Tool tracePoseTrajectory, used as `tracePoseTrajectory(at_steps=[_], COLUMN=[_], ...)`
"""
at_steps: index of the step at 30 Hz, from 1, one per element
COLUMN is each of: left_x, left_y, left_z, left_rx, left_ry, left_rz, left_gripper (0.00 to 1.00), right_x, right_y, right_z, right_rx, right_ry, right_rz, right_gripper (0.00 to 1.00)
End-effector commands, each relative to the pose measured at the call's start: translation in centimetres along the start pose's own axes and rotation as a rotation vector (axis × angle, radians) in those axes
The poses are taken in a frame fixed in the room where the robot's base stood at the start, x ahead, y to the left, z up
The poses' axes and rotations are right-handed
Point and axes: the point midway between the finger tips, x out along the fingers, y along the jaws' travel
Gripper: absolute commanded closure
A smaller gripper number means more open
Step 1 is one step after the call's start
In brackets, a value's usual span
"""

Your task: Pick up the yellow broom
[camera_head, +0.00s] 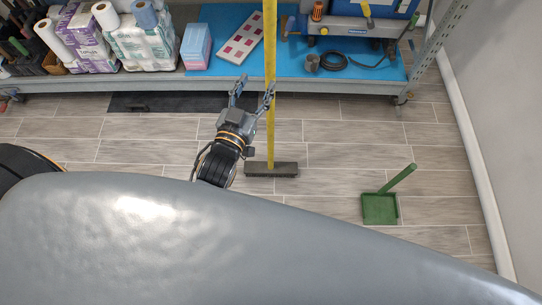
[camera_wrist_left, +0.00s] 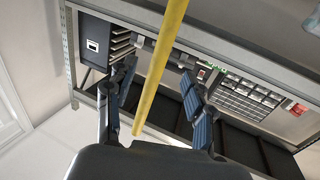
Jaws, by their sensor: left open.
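The yellow broom (camera_head: 270,60) stands upright, its long handle rising past the shelf and out of the top of the head view. Its dark, flat head (camera_head: 271,170) rests on the tiled floor. My left gripper (camera_head: 251,91) is open just left of the handle, and its right finger overlaps the handle in the head view. In the left wrist view the yellow handle (camera_wrist_left: 159,72) runs slanted between the two spread fingers of the left gripper (camera_wrist_left: 157,88), apart from both. How deep it sits between them I cannot tell. My right gripper is not in view.
A metal rack (camera_head: 165,81) behind the broom holds paper packs (camera_head: 145,40), a blue and pink box (camera_head: 196,46) and a blue machine (camera_head: 345,22). A green dustpan (camera_head: 380,208) stands on the floor to the right. The floor between broom and dustpan is clear.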

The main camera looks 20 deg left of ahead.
Motion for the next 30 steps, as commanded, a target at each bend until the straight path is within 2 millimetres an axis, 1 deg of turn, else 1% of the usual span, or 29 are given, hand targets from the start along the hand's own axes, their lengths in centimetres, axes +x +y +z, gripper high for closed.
tracePoseTrajectory(at_steps=[1,3,9,12,17,22,25,27,30], left_x=[1.1,2.5,5.9,6.8,7.7,10.0,11.4,12.0,12.4], left_y=[0.0,0.0,0.0,0.0,-0.1,-0.5,-0.5,-0.5,-0.5], left_z=[0.1,0.2,0.3,0.3,0.4,0.9,0.8,0.8,0.7], left_rx=[0.002,0.002,0.002,0.002,0.001,0.004,0.001,0.000,0.000], left_ry=[0.005,0.005,0.001,-0.001,-0.002,0.000,-0.001,-0.001,-0.003], left_rz=[0.001,0.001,0.002,0.001,0.001,0.001,0.000,0.001,0.000], left_gripper=[0.47,0.47,0.47,0.47,0.47,0.47,0.47,0.47,0.47], right_x=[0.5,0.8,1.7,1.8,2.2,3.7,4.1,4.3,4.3], right_y=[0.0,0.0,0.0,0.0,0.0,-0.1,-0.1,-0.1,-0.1], right_z=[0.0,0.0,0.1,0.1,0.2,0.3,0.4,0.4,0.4], right_rx=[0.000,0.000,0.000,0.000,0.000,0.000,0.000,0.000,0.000], right_ry=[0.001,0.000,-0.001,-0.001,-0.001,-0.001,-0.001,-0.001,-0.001], right_rz=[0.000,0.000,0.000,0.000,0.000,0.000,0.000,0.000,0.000], right_gripper=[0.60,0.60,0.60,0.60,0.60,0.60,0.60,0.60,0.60])
